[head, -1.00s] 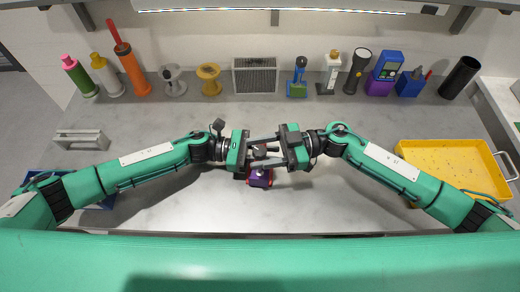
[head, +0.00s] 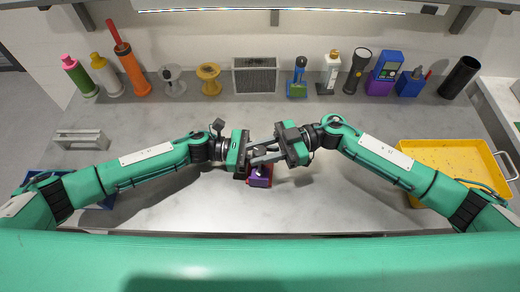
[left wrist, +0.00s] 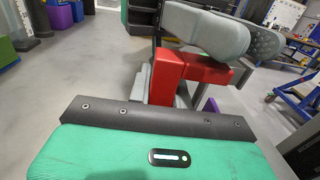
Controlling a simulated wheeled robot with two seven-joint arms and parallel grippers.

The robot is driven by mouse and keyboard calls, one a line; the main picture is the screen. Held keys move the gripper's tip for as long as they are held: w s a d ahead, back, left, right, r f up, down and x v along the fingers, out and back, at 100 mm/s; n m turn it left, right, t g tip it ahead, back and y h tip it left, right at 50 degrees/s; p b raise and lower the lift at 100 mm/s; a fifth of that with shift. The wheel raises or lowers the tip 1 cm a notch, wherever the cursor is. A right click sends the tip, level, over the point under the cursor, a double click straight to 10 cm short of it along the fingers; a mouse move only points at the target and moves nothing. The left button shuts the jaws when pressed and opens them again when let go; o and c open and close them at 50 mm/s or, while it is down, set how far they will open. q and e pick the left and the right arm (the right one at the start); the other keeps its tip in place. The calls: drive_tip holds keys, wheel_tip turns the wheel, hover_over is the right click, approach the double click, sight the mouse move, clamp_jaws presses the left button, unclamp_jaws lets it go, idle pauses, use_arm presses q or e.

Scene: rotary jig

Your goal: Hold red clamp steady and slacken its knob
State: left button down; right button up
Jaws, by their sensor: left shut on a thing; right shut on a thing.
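The red clamp (left wrist: 172,80) shows in the left wrist view as a red block with an arm reaching right. In the head view it is mostly hidden under the grippers. A purple part (head: 260,177) sits beside it, and a bit of purple shows in the left wrist view. My left gripper (head: 256,162) is shut on the red clamp from the left. My right gripper (head: 268,150) comes from the right, its jaws tilted, and is shut on the clamp's knob. The knob itself is hidden between the fingers. Grey rounded fingers (left wrist: 205,30) loom over the clamp in the left wrist view.
A yellow tray (head: 455,147) stands at the right, partly behind my right arm. A grey handled block (head: 82,139) lies at the left. Several tools and bottles line the back, with a grey grille box (head: 255,75) mid-row. The front middle of the bench is clear.

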drive_tip(key=n+g+h, duration=0.1)
drive_tip(key=n+g, duration=0.1)
drive_tip(key=g, duration=0.1)
drive_tip(key=n+g+h, duration=0.2)
drive_tip(key=g, duration=0.1)
drive_tip(key=shift+w+a, duration=0.1)
drive_tip(key=n+g+h, duration=0.3)
drive_tip(key=n+h, duration=0.1)
drive_tip(key=h, duration=0.1)
drive_tip(key=shift+g, duration=0.4)
drive_tip(key=n+g+h, duration=0.2)
drive_tip(key=n+h, duration=0.2)
drive_tip(key=h, duration=0.1)
drive_tip(key=shift+h, duration=0.4)
drive_tip(key=shift+s+a+n+g+h, duration=0.15)
drive_tip(key=shift+s+n+h, duration=0.1)
drive_tip(key=shift+n+h, duration=0.4)
drive_tip(key=shift+s+a+n+g+h, duration=0.2)
drive_tip(key=shift+n+h, duration=0.25)
drive_tip(key=shift+h, duration=0.3)
drive_tip(key=shift+w+d+h, duration=0.15)
drive_tip(key=shift+h, duration=0.15)
drive_tip(key=shift+w+d, duration=0.1)
drive_tip(key=o, duration=0.9)
drive_tip(key=shift+o, duration=0.2)
drive_tip(key=shift+d, duration=0.1)
